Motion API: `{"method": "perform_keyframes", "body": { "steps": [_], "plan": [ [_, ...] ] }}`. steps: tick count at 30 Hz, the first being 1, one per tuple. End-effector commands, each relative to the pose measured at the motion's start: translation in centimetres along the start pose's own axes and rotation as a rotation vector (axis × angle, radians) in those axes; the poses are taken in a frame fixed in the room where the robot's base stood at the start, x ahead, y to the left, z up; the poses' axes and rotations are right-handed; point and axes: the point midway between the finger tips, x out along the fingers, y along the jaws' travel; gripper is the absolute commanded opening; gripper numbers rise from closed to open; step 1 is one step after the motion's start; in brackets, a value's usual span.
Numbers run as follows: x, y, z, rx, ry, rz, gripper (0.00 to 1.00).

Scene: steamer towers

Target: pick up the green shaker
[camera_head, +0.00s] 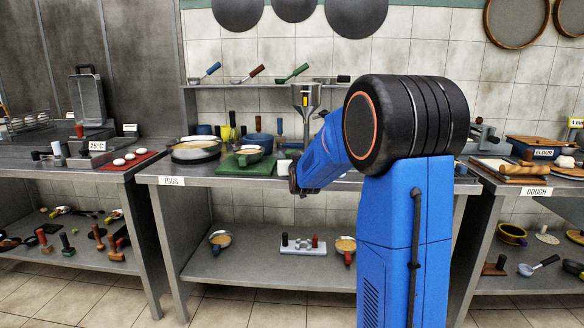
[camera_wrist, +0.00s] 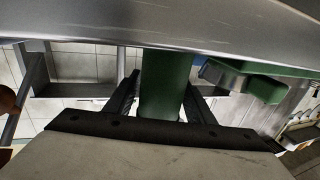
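A green cylinder, which I take to be the green shaker (camera_wrist: 166,82), stands between the two dark fingers of my gripper (camera_wrist: 163,92) in the wrist view. The fingers lie close along both its sides and appear shut on it. Its upper end runs behind a grey metal surface and its lower end behind the gripper's dark bar, so both ends are hidden. In the head view my blue arm reaches toward the front edge of the middle counter; the fingertips and the shaker cannot be made out there.
A broad grey metal surface (camera_wrist: 150,22) crosses close above the fingers. Another green object (camera_wrist: 245,82) is to the right. The middle counter (camera_head: 215,181) carries pans and a green board (camera_head: 232,168). The lower shelf (camera_head: 255,268) holds a rack (camera_head: 303,248) with dark and red pieces.

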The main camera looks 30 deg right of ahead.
Motion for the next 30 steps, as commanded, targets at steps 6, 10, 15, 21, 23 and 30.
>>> {"method": "perform_keyframes", "body": {
  "steps": [6,10,15,21,23,30],
  "plan": [
    [0.0,0.0,-0.1,0.0,0.001,0.0,0.06],
    [0.0,0.0,-0.1,0.0,0.001,0.0,0.06],
    [0.0,0.0,-0.8,0.0,0.003,0.0,0.06],
    [0.0,0.0,-4.0,0.0,0.004,0.0,0.06],
    [-0.1,0.0,-5.2,0.001,0.006,0.0,0.06],
    [0.0,0.0,-8.8,0.0,0.004,0.0,0.06]
  ]
}}
